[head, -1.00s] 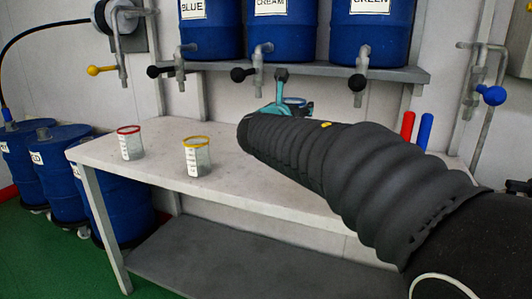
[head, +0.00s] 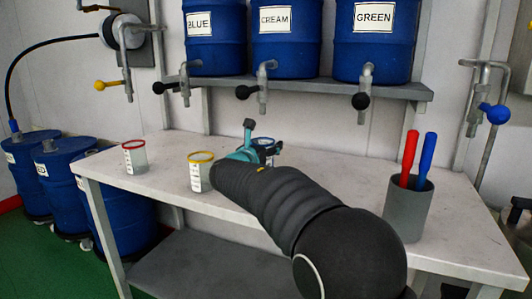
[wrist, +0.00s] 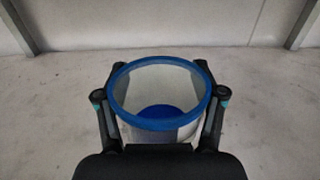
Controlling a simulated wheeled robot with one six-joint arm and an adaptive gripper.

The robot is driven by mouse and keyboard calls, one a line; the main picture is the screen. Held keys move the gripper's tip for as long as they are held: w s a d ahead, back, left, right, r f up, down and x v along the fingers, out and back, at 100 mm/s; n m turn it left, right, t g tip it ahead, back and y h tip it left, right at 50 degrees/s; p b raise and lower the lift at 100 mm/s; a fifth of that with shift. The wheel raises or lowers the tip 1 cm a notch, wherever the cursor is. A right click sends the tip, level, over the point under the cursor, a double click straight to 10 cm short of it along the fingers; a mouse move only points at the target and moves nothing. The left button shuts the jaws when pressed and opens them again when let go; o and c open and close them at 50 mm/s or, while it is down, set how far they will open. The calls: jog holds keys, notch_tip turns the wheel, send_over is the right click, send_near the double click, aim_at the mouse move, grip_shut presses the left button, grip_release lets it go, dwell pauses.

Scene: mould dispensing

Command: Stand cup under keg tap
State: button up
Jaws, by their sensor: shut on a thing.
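A clear cup with a blue rim (wrist: 160,125) is held between the two fingers of my gripper (wrist: 160,94). Some blue shows at its bottom. In the head view the same cup (head: 264,141) is partly hidden by my teal gripper (head: 246,150), low over the bench. I cannot tell whether it touches the bench top. The cream keg (head: 288,45) stands on the shelf behind, and its tap (head: 263,88) appears above the cup in the picture; the depth between them is unclear. The blue keg (head: 214,50) and green keg (head: 374,50) flank it, each with a black-handled tap.
A red-rimmed cup (head: 135,158) and a yellow-rimmed cup (head: 200,174) stand on the bench (head: 330,170), left of my gripper. A grey holder (head: 408,212) with red and blue handled tools stands at right. Wall taps with yellow and blue handles are at the sides.

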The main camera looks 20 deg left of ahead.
jog(key=shift+f, duration=0.95)
jog(key=shift+f, duration=0.1)
jog(key=o, duration=1.3)
jog(key=shift+c, duration=0.2)
jog(key=shift+s, duration=0.1)
jog(key=s, duration=0.4)
jog(key=s+b, duration=0.1)
jog(key=s, duration=0.3)
jog(key=s+a, duration=0.1)
jog(key=s, duration=0.2)
jog(key=shift+s, duration=0.4)
